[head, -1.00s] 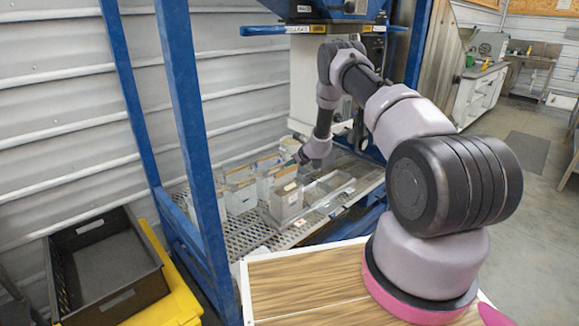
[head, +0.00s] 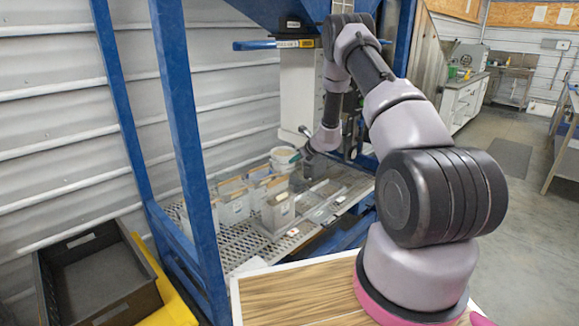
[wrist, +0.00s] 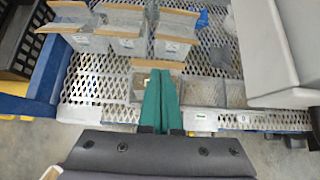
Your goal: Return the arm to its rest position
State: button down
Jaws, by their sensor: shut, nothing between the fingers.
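My gripper (head: 306,151) is at the end of the arm, above the perforated metal shelf (head: 242,236) inside the blue frame. In the wrist view its two green fingers (wrist: 160,80) are pressed together with nothing between them. In that view they overlap a grey bin with a tan rim (wrist: 143,90) on the mesh; whether they touch it cannot be told. In the head view the fingertips are small and hard to make out, near a white bucket (head: 284,157).
Several grey bins (head: 234,205) stand on the shelf. A blue post (head: 190,150) rises left of the arm, and a white column (head: 300,90) stands behind it. A black crate (head: 95,275) sits at lower left. Open floor (head: 510,210) lies to the right.

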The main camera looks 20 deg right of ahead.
jog(key=s+a+r+n+y, duration=0.1)
jog(key=s+a+r+n, duration=0.15)
jog(key=r, duration=0.65)
jog(key=s+a+r+n+y, duration=0.1)
jog(key=a+r+n, duration=0.15)
jog(key=r, duration=0.65)
jog(key=s+a+r+n+g, duration=0.15)
jog(key=s+r+n, duration=0.35)
jog(key=s+r, duration=0.5)
jog(key=s+a+r+n+g, duration=0.1)
jog(key=s+a+r+n, duration=0.2)
jog(key=s+r+n, duration=0.5)
jog(key=s+d+r+n+h, duration=0.1)
jog(key=s+r+n, duration=0.1)
jog(key=s, duration=0.7)
jog(key=s+d+r+n+t+h, duration=0.1)
jog(key=s+d+r+n+h, duration=0.1)
jog(key=s, duration=0.7)
jog(key=s+d+r+n+h, duration=0.1)
jog(key=s+r+n, duration=0.2)
jog(key=s, duration=0.6)
jog(key=shift+s+d+n+h, duration=0.25)
jog(key=shift+d+n+h, duration=0.15)
jog(key=shift+n, duration=0.1)
